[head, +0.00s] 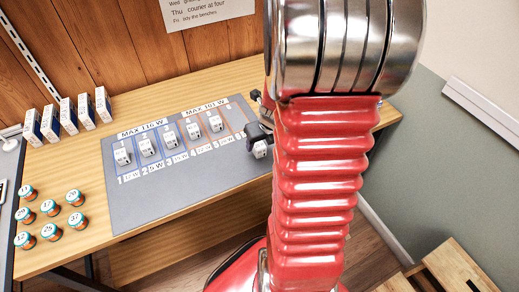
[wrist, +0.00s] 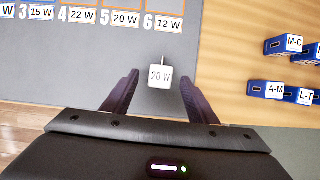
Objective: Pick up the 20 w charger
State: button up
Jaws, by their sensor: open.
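The 20 W charger (wrist: 160,77) is a small white block with "20 W" on its top face. It stands on the grey mat (wrist: 225,30), in front of the numbered slots. In the wrist view my gripper (wrist: 160,66) is open, with one dark finger on each side of the charger and a gap to each. In the head view my gripper (head: 258,132) is beside the mat's right part, and a white charger (head: 260,149) shows just below it. My red arm hides the area to the right.
Several white chargers (head: 146,147) stand in the mat's slots. Blue labelled boxes (wrist: 289,45) lie on the wood at right in the wrist view. Several round teal-and-brown containers (head: 50,207) and upright white-blue boxes (head: 68,116) stand at left in the head view.

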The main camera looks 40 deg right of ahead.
aim_at(260, 145)
jog(key=shift+x, duration=2)
jog(key=shift+c, duration=0.4)
jog(key=c, duration=1.1)
